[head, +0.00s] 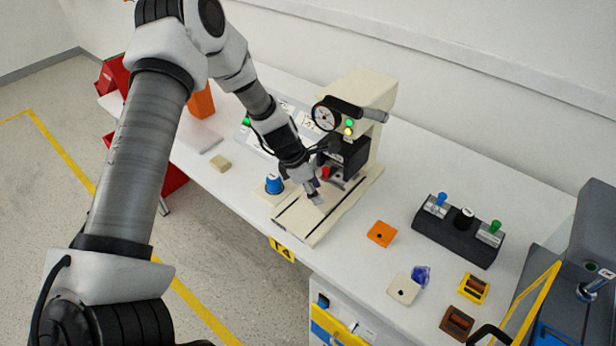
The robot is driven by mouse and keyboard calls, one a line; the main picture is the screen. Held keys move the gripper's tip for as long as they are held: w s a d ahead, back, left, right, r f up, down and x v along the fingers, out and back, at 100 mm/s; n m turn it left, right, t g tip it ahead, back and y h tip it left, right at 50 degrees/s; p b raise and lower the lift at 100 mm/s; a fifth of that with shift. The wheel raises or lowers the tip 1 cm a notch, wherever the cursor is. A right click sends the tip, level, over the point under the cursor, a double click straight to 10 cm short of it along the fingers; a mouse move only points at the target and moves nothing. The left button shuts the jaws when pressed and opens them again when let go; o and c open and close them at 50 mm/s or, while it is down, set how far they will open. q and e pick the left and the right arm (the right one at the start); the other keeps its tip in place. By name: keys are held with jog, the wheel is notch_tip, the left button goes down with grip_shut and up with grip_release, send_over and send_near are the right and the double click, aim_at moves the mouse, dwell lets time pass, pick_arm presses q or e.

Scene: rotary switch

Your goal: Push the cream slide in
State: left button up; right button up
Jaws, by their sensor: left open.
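A cream press-like machine (368,100) stands on the white bench, with a dial, small green and yellow lights and a dark head. Its low cream base (303,226), with dark grooves, reaches toward the front edge of the bench. I cannot clearly tell the cream slide apart from this base. My left gripper (314,194) is open, pointing down just above the base in front of the machine's head. Whether its fingertips touch the base or a slide is unclear. The gripper and wrist hide part of the machine. My right gripper is not in view.
A blue knob (274,184) stands just left of the base, and a red knob (325,172) is close by the gripper. To the right lie an orange square plate (381,234), a cream plate (403,289) and a dark block with switches (457,236).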

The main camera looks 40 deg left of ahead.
pick_arm(q)
jog(key=v, duration=1.1)
